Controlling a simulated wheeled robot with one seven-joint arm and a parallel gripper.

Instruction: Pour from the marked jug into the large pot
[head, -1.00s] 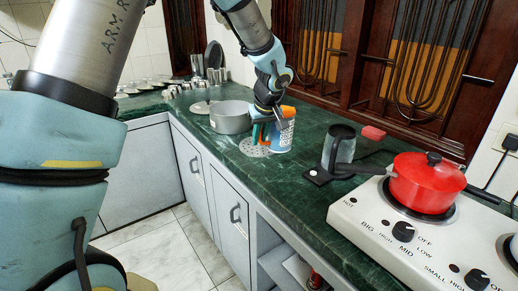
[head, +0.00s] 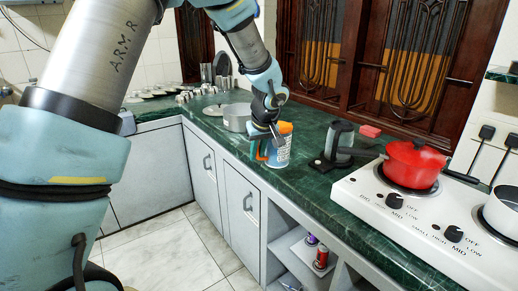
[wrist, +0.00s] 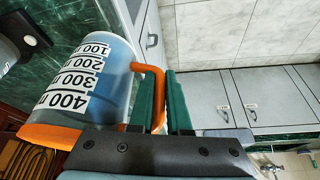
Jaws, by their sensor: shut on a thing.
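The marked jug (head: 277,150) is clear blue with an orange rim and handle; black volume marks show on it in the wrist view (wrist: 85,75). My gripper (wrist: 163,85) is shut on its orange handle (wrist: 157,95) and also shows in the head view (head: 263,143). The jug looks about upright, by the front edge of the counter. A pale metal pot (head: 503,215) is partly in view at the right edge, on the stove. I cannot tell which is the large pot.
A red lidded pot (head: 412,165) sits on the white stove (head: 395,205). A dark grey kettle (head: 338,140) stands between jug and stove. Cabinets (head: 237,205) and open shelves with cans lie below the counter (head: 320,185). The tiled floor (head: 165,250) is clear.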

